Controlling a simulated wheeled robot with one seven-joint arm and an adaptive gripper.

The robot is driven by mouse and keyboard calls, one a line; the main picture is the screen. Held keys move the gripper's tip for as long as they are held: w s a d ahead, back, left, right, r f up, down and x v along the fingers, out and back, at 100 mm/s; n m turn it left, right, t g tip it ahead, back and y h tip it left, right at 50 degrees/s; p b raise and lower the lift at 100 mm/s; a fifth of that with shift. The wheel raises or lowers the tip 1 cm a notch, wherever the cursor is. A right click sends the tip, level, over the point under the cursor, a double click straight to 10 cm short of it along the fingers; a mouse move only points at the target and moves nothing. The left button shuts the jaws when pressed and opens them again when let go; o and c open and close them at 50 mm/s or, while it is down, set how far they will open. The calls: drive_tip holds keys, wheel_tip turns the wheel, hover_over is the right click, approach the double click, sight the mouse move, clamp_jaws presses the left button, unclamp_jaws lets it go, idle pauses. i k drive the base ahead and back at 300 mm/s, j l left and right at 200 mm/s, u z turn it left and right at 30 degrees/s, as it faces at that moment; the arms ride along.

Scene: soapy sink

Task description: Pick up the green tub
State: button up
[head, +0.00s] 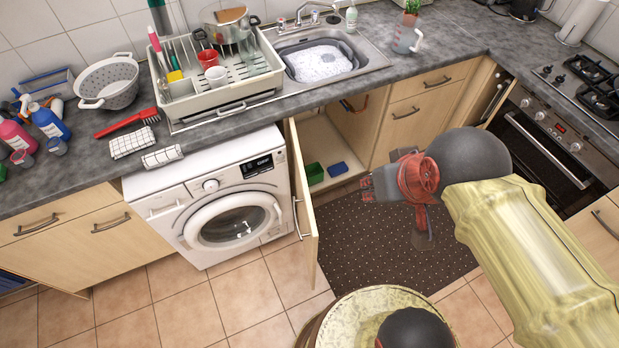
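The green tub (314,172) sits low inside the open cupboard under the sink, near its front, beside a small blue item (337,169). It looks small from here, and its far sides are hard to make out. My gripper (370,187) is above the dark mat, to the right of the tub and apart from it. Its fingers point left toward the cupboard. The finger gap is too unclear to tell whether they are open or shut.
The open cupboard door (304,190) stands out between the washing machine (218,203) and the tub. A dark dotted mat (370,250) covers the floor in front. The counter above holds a dish rack (215,95) and a soapy sink (320,62).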

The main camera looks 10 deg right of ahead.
sight(315, 173)
drive_tip(key=u, duration=0.45)
drive_tip(key=i+l+u, duration=0.15)
drive_tip(key=l+u, duration=0.15)
drive_tip(key=l, duration=0.25)
drive_tip(key=i+l+u, duration=0.1)
drive_tip(key=l+u, duration=0.2)
drive_tip(key=l, duration=0.25)
drive_tip(key=l+u, duration=0.3)
drive_tip(key=l, duration=0.3)
drive_tip(key=l+u, duration=0.15)
drive_tip(key=l, duration=2.6)
